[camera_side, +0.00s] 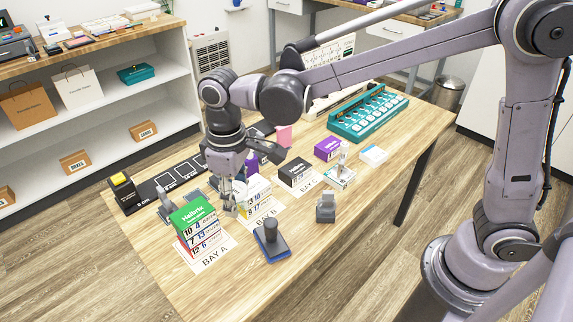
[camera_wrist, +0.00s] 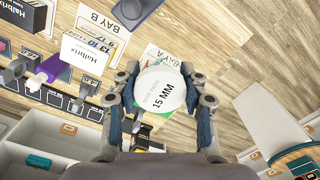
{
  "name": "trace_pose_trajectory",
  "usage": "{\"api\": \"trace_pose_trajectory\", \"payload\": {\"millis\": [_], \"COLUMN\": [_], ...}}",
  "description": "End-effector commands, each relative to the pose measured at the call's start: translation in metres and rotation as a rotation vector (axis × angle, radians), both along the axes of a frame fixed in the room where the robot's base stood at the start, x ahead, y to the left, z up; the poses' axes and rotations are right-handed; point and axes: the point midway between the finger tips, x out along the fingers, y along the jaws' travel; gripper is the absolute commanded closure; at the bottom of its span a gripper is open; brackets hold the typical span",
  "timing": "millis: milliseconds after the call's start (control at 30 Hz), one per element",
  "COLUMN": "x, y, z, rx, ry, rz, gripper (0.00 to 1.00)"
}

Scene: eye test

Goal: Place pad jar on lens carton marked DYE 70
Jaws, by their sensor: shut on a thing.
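My gripper (camera_side: 232,207) is shut on the pad jar, in the middle of the wrist view. The jar (camera_wrist: 160,88) shows a round white lid reading "15 MM". In the side view the fingers mostly hide it. A carton stack with a green top (camera_side: 192,213) stands at Bay A, just left of my gripper in that view. Green also shows beneath the jar's edge in the wrist view (camera_wrist: 147,107). A white-topped stack (camera_side: 257,195) stands at Bay B, right of my gripper. A black carton (camera_side: 296,172) is at Bay C. I cannot read DYE 70 on any carton.
A blue-based stamp-like tool (camera_side: 271,241) and a small grey device (camera_side: 326,207) stand in front. A purple carton (camera_side: 327,148), a teal tray (camera_side: 368,113) and a black marked mat (camera_side: 178,177) lie farther back. The table's front right is clear.

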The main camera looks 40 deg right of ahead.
Motion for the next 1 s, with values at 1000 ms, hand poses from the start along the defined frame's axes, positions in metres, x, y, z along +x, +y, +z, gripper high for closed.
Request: {"api": "trace_pose_trajectory", "payload": {"millis": [1000], "x": [0.041], "y": [-0.295], "z": [0.019], "rx": [-0.002], "ry": [-0.001], "rz": [-0.781], "gripper": [0.88]}}
